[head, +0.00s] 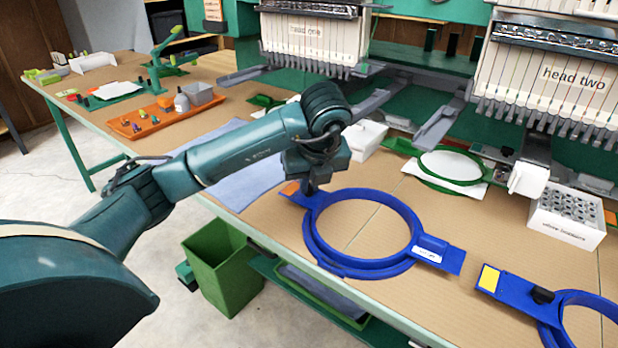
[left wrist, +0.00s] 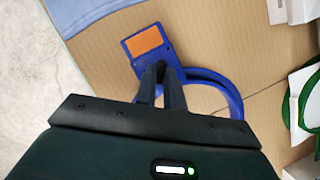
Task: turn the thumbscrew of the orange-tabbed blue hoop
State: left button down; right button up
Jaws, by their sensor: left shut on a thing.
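The orange-tabbed blue hoop (head: 421,228) lies flat on the table in the head view, near the front edge. Its orange tab (head: 290,189) is at its left end, beside my left gripper (head: 311,188). In the left wrist view the orange tab (left wrist: 146,40) shows just beyond the fingers. My left gripper (left wrist: 164,72) points down at the hoop, with its fingers close together on the thumbscrew at the base of the tab. The fingers hide most of the thumbscrew. My right gripper is not in view.
A second blue hoop with a yellow tab (head: 489,278) lies at the lower right. A green hoop (head: 450,168) with white cloth lies behind. A white box (head: 567,215) stands at right. A green bin (head: 226,268) stands below the table edge. Embroidery heads (head: 305,40) overhang the back.

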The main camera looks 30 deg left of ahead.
pick_arm(q)
jog(key=shift+r+n, duration=0.1)
jog(key=shift+n, duration=0.4)
jog(key=shift+p, duration=0.3)
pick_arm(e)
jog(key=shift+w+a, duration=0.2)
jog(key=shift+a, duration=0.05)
pick_arm(q)
jog(key=shift+n, duration=0.3)
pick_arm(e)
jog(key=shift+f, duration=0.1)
pick_arm(q)
jog(key=c, duration=1.5)
grip_release()
jog(key=shift+g, duration=0.3)
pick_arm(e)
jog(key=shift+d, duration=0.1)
